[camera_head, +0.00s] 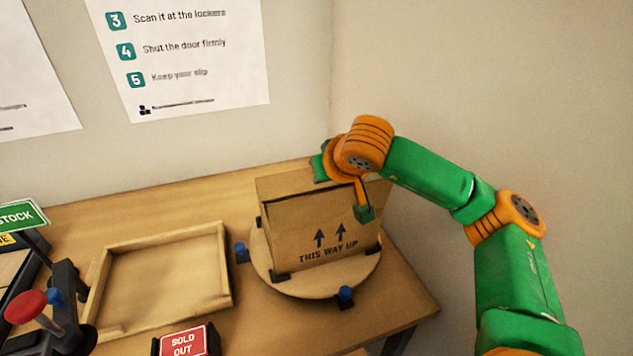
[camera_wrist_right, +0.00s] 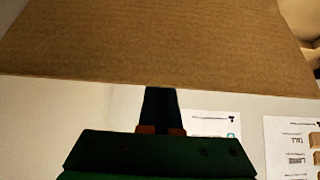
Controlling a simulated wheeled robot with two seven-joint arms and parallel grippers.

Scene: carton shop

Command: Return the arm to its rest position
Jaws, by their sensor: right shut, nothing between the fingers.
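My right arm, green and orange, reaches in from the right in the head view. Its right gripper (camera_head: 363,213) is at the upper front of a brown carton (camera_head: 300,236) and is shut with nothing held. In the right wrist view its shut dark fingers (camera_wrist_right: 160,102) point at a broad cardboard face (camera_wrist_right: 150,45); I cannot tell whether they touch it. The carton stands upright, marked "THIS WAY UP" with two arrows, on a round wooden turntable (camera_head: 310,290). My wrist hides part of the carton's top. My left gripper is not in view.
An empty wooden tray (camera_head: 224,262) lies left of the turntable. A red "SOLD OUT" sign (camera_head: 183,342), a red knob (camera_head: 26,307) and a green stock sign (camera_head: 20,216) stand near the front and left. The wall is close behind and right.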

